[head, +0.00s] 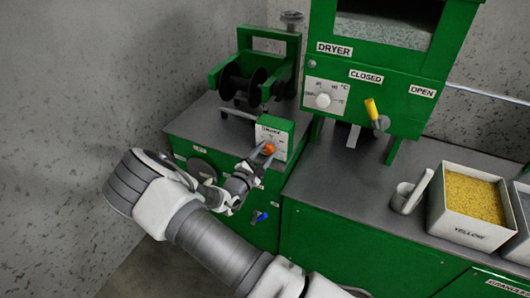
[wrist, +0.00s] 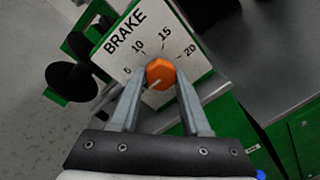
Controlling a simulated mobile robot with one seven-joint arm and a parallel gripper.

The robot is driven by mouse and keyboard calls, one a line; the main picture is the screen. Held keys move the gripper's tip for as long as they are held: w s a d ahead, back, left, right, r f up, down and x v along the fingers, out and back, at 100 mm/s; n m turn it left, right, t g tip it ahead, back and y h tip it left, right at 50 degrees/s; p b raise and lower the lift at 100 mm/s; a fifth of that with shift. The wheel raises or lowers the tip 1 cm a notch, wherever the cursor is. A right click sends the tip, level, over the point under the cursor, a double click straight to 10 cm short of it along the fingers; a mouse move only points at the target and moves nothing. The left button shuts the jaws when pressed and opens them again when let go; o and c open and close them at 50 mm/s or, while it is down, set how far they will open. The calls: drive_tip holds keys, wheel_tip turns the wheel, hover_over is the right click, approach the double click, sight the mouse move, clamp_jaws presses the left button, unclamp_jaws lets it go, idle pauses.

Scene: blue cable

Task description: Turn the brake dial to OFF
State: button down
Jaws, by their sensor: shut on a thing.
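The brake dial is an orange knob (wrist: 160,72) on a white plate (wrist: 124,42) marked BRAKE, with 5, 10, 15 and 20 around it. In the head view the orange dial (head: 270,149) sits on the green box on the bench at the centre. My gripper (wrist: 160,82) has one finger on each side of the knob and is shut on it. A pale mark on the knob's face points to the lower left in the wrist view. No OFF label is readable there. My gripper (head: 263,157) also shows at the dial in the head view.
A green frame with a black spool (head: 243,85) stands behind the dial. The green dryer (head: 375,75) with a white knob and a yellow-handled lever (head: 375,112) is to the right. A blue valve handle (head: 260,216) is below. A tray of yellow granules (head: 440,220) stands far right.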

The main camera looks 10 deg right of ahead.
drive_tip(key=shift+f+n, duration=0.1)
drive_tip(key=shift+n, duration=1)
drive_tip(key=shift+s, duration=0.1)
drive_tip(key=shift+c, duration=1.9)
unclamp_jaws()
drive_tip(key=p+v, duration=0.1)
drive_tip(key=v, duration=1.6)
drive_tip(key=shift+a, duration=0.2)
